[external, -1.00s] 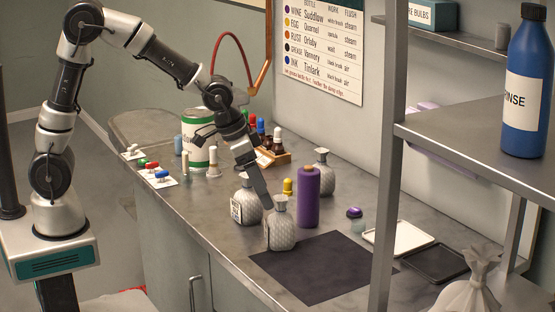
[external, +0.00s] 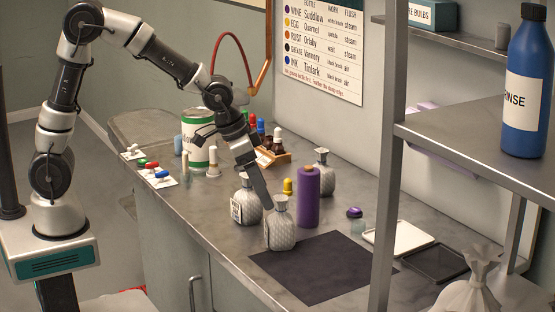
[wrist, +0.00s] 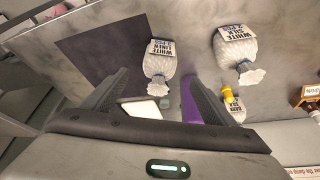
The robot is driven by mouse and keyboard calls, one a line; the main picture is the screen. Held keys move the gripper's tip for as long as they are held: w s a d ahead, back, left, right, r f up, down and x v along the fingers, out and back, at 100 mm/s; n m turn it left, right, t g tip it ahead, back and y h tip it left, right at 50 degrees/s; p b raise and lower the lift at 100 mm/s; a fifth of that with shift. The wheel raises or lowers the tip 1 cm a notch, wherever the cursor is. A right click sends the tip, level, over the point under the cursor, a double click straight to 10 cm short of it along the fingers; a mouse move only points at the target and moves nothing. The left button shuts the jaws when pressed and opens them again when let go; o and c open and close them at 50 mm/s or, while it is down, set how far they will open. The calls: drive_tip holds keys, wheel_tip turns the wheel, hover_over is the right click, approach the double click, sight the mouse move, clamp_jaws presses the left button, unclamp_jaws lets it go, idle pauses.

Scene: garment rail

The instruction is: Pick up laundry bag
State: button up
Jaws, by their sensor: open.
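Pale, quilted laundry bags with narrow tied necks stand upright on the counter. The nearest bag (external: 281,231) is at the dark mat's edge; in the wrist view this appears to be the bag tagged "WHITE LINEN" (wrist: 160,68). A second bag (external: 250,213), tagged "WHITE SILK" in the wrist view (wrist: 236,50), stands to its left. A third bag (external: 322,173) is farther back. My gripper (external: 268,204) points down at the nearest bag's neck.
A purple bottle (external: 308,200) stands close behind the nearest bag, with a yellow-capped bottle (external: 288,187) beside it. The dark mat (external: 318,270) is bare. White (external: 398,238) and black (external: 434,263) trays lie right. A shelf post (external: 388,200) stands in front. A tied white sack (external: 468,296) is lower right.

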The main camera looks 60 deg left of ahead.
wheel_tip(320, 180, up, 10)
drive_tip(key=r, duration=0.1)
drive_tip(key=n+y+p, duration=0.2)
drive_tip(key=n+p, duration=0.3)
hover_over(320, 169)
drive_tip(key=s, duration=0.6)
wheel_tip(320, 169, down, 5)
drive_tip(key=x, duration=1.1)
drive_tip(key=shift+w+a+f, duration=0.15)
drive_tip(key=shift+w+a, duration=0.1)
drive_tip(key=shift+w, duration=0.15)
drive_tip(key=shift+t, duration=0.3)
drive_tip(key=shift+p+x, duration=0.5)
drive_tip(key=shift+x, duration=2.7)
drive_tip(key=c, duration=1.3)
